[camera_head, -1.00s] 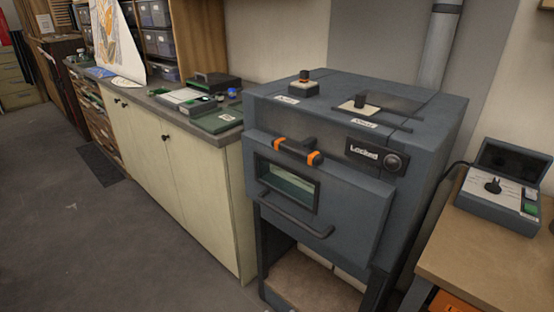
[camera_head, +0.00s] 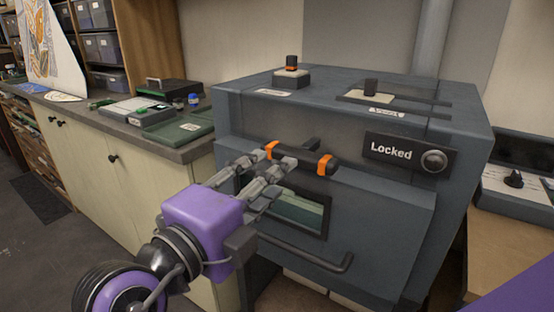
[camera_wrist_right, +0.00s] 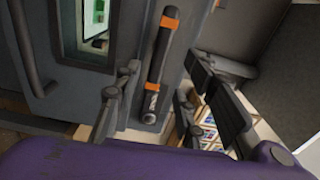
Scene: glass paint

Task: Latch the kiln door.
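The dark grey kiln (camera_head: 350,115) stands in front of me, and its front door (camera_head: 385,235) looks closed. A black latch bar (camera_head: 308,159) with two orange bands lies across the door's upper edge. The door has a small window (camera_head: 300,212) and a curved lower handle (camera_head: 310,257).
A "Locked" plate with a round knob (camera_head: 433,160) sits right of the latch. A counter (camera_head: 100,118) with boxes is left. A bench (camera_head: 510,235) with a control box is right.

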